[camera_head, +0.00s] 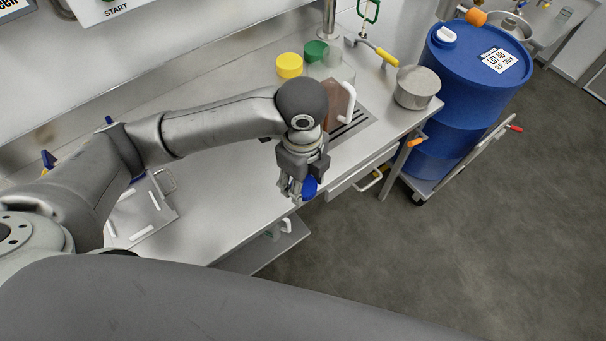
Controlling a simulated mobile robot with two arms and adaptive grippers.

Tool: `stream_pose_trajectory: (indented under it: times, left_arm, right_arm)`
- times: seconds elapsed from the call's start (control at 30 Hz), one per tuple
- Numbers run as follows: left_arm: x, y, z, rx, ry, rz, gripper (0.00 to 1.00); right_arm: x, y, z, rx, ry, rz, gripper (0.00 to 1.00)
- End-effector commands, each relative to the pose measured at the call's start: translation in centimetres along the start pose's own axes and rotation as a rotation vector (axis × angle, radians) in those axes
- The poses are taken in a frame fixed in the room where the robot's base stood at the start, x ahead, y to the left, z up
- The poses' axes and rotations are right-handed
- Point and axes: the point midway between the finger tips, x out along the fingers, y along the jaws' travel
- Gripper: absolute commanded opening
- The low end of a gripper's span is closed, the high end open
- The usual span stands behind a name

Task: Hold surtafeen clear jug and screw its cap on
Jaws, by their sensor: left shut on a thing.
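My left gripper (297,193) reaches over the front edge of the steel bench and points down. It is shut on a small round blue cap (309,187), which shows at the right side of the fingers. Behind my left wrist, a see-through jug (340,102) with reddish-brown contents and a white handle stands on the bench by the slotted drain. My wrist hides part of it, and I cannot read a label or see its mouth clearly. The gripper and cap are in front of this jug, apart from it. My right gripper is not in view.
A yellow lid (289,65) and a green lid (315,50) show behind the jug. A steel pot (416,87) stands at the bench's right end. A blue drum (470,85) stands on a cart beyond it. The floor (440,245) in front is clear.

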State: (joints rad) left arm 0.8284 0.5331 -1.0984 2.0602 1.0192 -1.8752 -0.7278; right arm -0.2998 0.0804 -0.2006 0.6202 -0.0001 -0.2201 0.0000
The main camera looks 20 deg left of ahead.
Motion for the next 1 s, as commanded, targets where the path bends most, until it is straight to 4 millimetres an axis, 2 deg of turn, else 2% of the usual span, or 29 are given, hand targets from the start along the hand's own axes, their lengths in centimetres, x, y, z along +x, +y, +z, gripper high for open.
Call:
stream_pose_trajectory:
  times: [0.17,0.27,1.0]
  left_arm:
    - [-0.3,0.1,0.4,-0.064,-0.002,-0.002,0.4]
    - [-0.8,0.2,1.0,-0.171,-0.005,-0.004,0.4]
    - [-6.2,3.5,6.7,-1.508,-0.005,-0.012,0.4]
  right_arm:
    - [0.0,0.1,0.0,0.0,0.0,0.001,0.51]
    - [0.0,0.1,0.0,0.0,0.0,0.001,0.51]
    - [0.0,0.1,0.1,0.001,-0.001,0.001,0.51]
